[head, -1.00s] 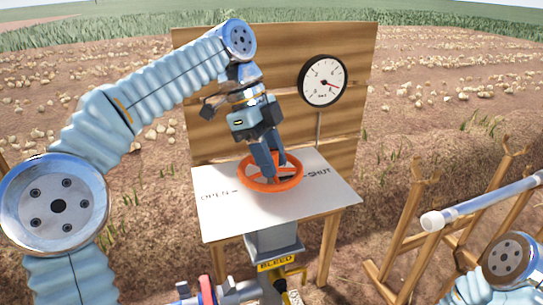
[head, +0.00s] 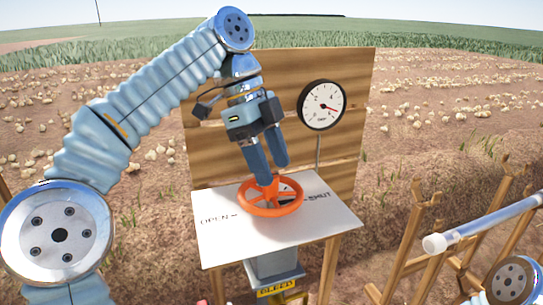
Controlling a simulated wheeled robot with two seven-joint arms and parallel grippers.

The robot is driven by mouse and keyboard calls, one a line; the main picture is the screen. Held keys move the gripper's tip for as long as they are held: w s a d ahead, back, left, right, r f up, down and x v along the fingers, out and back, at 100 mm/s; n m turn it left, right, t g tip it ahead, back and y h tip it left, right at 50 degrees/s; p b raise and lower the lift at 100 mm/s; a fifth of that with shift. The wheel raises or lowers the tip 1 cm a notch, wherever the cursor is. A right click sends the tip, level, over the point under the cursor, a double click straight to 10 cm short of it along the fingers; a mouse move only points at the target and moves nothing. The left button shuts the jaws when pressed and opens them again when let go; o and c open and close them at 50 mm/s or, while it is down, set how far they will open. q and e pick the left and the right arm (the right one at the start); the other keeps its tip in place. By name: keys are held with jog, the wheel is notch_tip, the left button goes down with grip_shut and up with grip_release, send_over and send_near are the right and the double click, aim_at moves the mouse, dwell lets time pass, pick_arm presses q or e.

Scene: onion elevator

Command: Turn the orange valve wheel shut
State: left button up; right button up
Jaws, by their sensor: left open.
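The orange valve wheel (head: 270,211) lies flat above a white panel in the head view. An upright orange handle (head: 268,188) stands on it, just below the fingertips. The panel (head: 225,238) is marked OPEN on the left and SHUT on the right. My left gripper (head: 272,172) points down over the wheel's far side, its two fingers apart with nothing seen held between them. I cannot tell whether a fingertip touches the handle. My right gripper is out of view.
A wooden board (head: 225,150) stands behind the panel and carries a round gauge (head: 321,105). A yellow BLEED label (head: 276,288) shows below the panel. On the right, a pale pipe (head: 485,226) rests on a wooden rack (head: 412,235).

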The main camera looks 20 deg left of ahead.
pick_arm(q)
jog(key=s+d+r, duration=0.3)
jog(key=s+r, duration=0.4)
jog(key=s, duration=0.4)
jog(key=shift+d, duration=0.15)
jog(key=shift+s, duration=0.15)
